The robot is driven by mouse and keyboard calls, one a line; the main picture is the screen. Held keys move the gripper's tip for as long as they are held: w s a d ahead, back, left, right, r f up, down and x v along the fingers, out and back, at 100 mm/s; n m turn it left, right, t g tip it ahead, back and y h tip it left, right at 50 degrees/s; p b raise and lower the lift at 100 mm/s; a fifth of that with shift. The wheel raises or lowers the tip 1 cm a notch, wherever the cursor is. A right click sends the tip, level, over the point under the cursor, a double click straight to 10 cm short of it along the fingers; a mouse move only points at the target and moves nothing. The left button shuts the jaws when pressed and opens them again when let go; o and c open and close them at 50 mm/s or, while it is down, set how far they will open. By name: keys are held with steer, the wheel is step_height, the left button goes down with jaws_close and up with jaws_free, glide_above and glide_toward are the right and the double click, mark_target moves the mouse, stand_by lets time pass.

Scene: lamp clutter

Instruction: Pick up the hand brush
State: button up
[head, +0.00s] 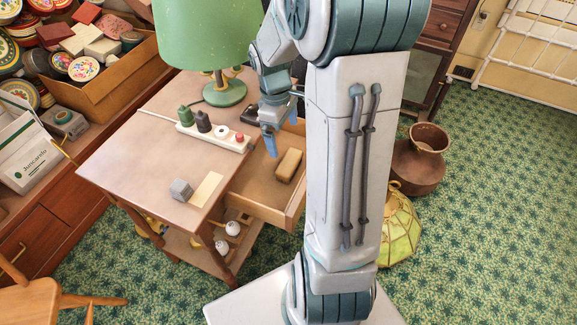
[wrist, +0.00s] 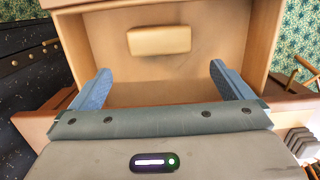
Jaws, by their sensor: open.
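The hand brush looks to be the small tan block (head: 289,165) lying in the open drawer (head: 262,209) of the side table. It also shows in the wrist view (wrist: 159,40), near the drawer's far wall; no bristles can be made out. My gripper (head: 270,146) is over the drawer's back left part, up and to the left of the brush in the head view. In the wrist view my gripper (wrist: 160,88) has its two blue fingers wide apart, with nothing between them. The brush lies beyond the fingertips, not touched.
The table top (head: 150,120) holds a green lamp (head: 206,35), a power strip (head: 213,133) with plugs, a grey cube (head: 180,190) and a paper strip (head: 207,189). A copper pot (head: 416,165) and a yellow-green glass shade (head: 398,235) stand on the floor at right.

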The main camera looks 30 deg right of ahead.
mark_target(289, 161)
steer(key=f+b, duration=0.1)
steer(key=f, duration=0.2)
steer(key=s+f+b, duration=0.1)
steer(key=f, duration=0.3)
steer(key=d+f+b, duration=0.1)
steer(key=f, duration=0.3)
steer(key=shift+s+f, duration=0.15)
steer(key=shift+f, duration=0.1)
steer(key=c, duration=0.6)
